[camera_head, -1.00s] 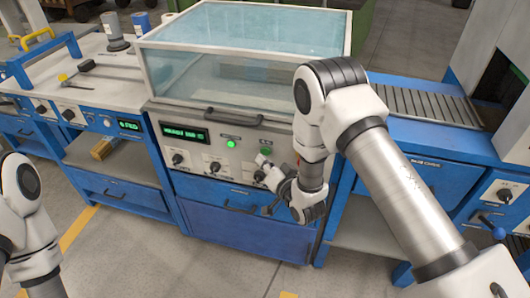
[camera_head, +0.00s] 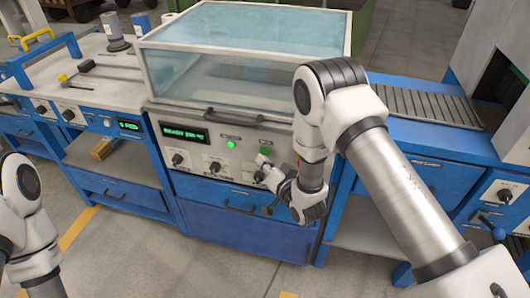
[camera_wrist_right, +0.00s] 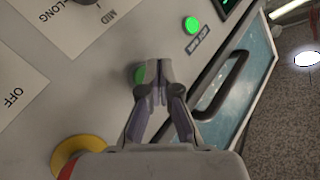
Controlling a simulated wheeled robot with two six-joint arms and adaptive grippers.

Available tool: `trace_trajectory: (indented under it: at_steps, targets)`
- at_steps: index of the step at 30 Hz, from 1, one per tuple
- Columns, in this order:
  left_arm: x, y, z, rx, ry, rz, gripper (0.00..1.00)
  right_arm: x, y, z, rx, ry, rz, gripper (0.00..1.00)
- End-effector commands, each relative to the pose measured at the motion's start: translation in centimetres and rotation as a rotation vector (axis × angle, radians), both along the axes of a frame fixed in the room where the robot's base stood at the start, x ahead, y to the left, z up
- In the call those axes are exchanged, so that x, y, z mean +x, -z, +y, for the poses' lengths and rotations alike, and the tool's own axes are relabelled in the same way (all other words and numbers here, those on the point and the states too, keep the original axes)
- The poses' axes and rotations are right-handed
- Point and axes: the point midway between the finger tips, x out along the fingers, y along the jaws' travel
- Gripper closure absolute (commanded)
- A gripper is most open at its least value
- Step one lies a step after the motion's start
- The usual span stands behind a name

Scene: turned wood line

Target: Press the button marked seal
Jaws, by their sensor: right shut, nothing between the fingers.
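My right gripper (camera_head: 262,163) is shut and empty at the front panel of the machine with the clear hood. In the right wrist view its closed fingertips (camera_wrist_right: 156,68) point at the panel, over the right part of a green button (camera_wrist_right: 138,75). I cannot tell whether they touch it. No "seal" marking is readable; the gripper hides part of the button and the area around it. My left arm shows at the left edge of the head view, but its gripper is out of frame.
A lit green lamp (camera_head: 232,144) and a green display (camera_head: 184,134) are on the panel. A yellow ring with red (camera_wrist_right: 78,151) lies near the gripper. A dark handle (camera_wrist_right: 221,84) sits on the hood. Several knobs, including one (camera_head: 215,167), are left of the gripper.

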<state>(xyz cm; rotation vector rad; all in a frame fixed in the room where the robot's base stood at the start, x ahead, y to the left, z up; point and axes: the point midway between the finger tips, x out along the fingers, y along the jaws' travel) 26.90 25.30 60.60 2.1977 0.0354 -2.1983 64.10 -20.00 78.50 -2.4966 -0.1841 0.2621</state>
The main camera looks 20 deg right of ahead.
Motion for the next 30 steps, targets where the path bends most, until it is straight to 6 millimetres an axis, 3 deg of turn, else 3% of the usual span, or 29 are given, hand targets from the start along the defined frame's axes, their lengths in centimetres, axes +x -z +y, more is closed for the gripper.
trace_trajectory:
  at_steps: [30]
  targets:
    - [0.0, 0.3, 0.0, 0.000, 0.000, 0.000, 0.39, 1.1, 0.0, -0.8, 0.000, 0.000, 0.000, 1.00]
